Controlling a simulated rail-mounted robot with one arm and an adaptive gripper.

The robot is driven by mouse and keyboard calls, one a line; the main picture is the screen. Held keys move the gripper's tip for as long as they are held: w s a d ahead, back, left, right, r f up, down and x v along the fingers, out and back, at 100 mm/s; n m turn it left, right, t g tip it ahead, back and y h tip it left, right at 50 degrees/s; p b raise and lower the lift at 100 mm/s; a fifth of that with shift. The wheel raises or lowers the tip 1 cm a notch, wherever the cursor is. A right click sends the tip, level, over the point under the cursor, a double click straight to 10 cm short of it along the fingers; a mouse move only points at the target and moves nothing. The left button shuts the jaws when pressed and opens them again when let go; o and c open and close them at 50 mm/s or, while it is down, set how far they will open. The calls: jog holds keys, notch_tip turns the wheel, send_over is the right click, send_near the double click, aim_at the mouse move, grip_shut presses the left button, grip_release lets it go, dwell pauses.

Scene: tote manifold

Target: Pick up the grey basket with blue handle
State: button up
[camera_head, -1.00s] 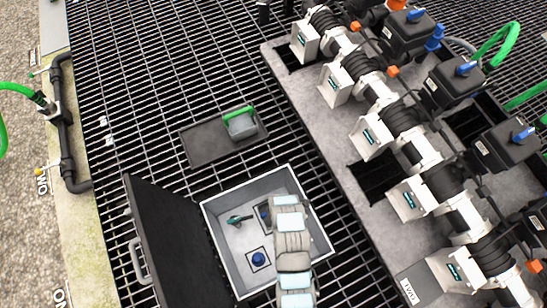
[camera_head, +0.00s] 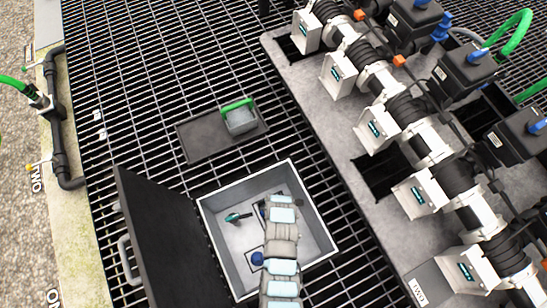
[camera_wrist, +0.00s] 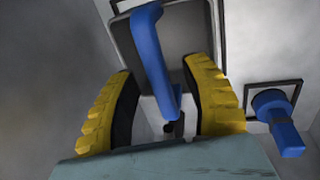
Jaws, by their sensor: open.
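The grey basket (camera_wrist: 192,28) sits at the top middle of the wrist view, inside the light grey tote (camera_head: 213,237). Its blue handle (camera_wrist: 152,45) rises toward the camera and runs down between the yellow fingers. My gripper (camera_wrist: 163,72) is open, with one finger on each side of the handle. A gap shows between each finger and the handle, so I see no grip. In the head view my arm hides most of the basket and all of the gripper.
A blue knob-like part (camera_wrist: 280,120) in a black square frame stands right of my gripper. A teal item (camera_head: 238,217) lies in the tote. The tote's dark lid (camera_head: 165,245) stands open. A green-handled basket (camera_head: 240,121) sits on a dark tray (camera_head: 200,143); valves line the right.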

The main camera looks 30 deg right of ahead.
jog(key=shift+f, duration=0.35)
grip_shut()
jog(key=shift+r, duration=0.1)
